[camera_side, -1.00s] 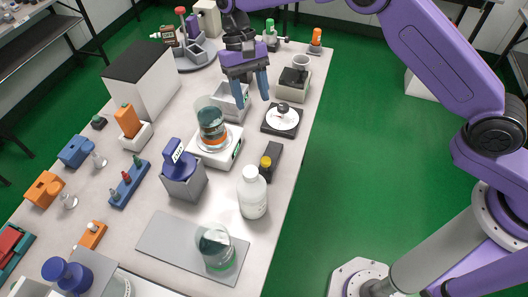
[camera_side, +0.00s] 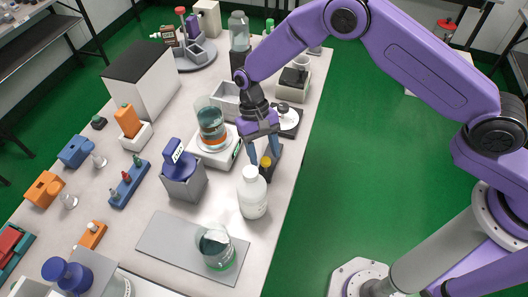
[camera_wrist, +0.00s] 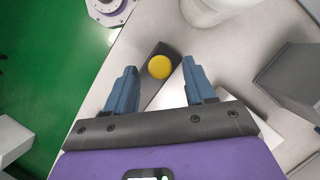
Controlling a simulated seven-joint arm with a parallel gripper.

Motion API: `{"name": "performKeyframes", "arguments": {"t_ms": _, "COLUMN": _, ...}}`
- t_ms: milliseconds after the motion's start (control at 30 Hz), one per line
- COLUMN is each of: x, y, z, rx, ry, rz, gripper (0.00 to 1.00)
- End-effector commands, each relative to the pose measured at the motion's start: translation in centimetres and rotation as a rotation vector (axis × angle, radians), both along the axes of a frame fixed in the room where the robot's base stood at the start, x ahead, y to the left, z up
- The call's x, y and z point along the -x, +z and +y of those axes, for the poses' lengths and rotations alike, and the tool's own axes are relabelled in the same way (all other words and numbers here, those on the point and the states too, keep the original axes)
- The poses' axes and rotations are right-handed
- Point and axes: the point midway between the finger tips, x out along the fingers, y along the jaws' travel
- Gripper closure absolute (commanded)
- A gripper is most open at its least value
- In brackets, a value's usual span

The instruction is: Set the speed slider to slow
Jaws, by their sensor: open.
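The speed slider is a dark, narrow box (camera_side: 270,171) with a round yellow knob (camera_side: 265,162), near the right edge of the bench in the side view. In the wrist view, the yellow knob (camera_wrist: 160,67) lies between the open fingertips, at the end of the dark box (camera_wrist: 155,88) farther from my gripper's palm. My gripper (camera_side: 264,154) points down over the slider, open and empty, its blue fingers on either side of the knob. I cannot tell whether the fingers touch it or how high above it they are. Slow and fast markings are not readable.
A white bottle (camera_side: 253,194) stands close in front of the slider. A scale (camera_side: 224,157) bearing a beaker (camera_side: 211,124) is to the left. A round-plated device (camera_side: 290,118) sits behind, partly hidden by my gripper. The bench edge is just right.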

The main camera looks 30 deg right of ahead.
Motion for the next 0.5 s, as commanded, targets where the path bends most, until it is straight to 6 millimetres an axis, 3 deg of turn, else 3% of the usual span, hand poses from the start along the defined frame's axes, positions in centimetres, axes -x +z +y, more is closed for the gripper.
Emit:
{"name": "performKeyframes", "arguments": {"t_ms": 367, "x": 0.3, "y": -0.65, "z": 0.01, "rx": 0.0, "ry": 0.0, "rz": 0.0, "gripper": 0.46}}
{"name": "performKeyframes", "arguments": {"t_ms": 400, "x": 0.3, "y": -0.65, "z": 0.0, "rx": 0.0, "ry": 0.0, "rz": 0.0, "gripper": 0.49}}
{"name": "performKeyframes", "arguments": {"t_ms": 500, "x": 0.29, "y": -0.65, "z": 0.0, "rx": 0.0, "ry": 0.0, "rz": 0.0, "gripper": 0.82}}
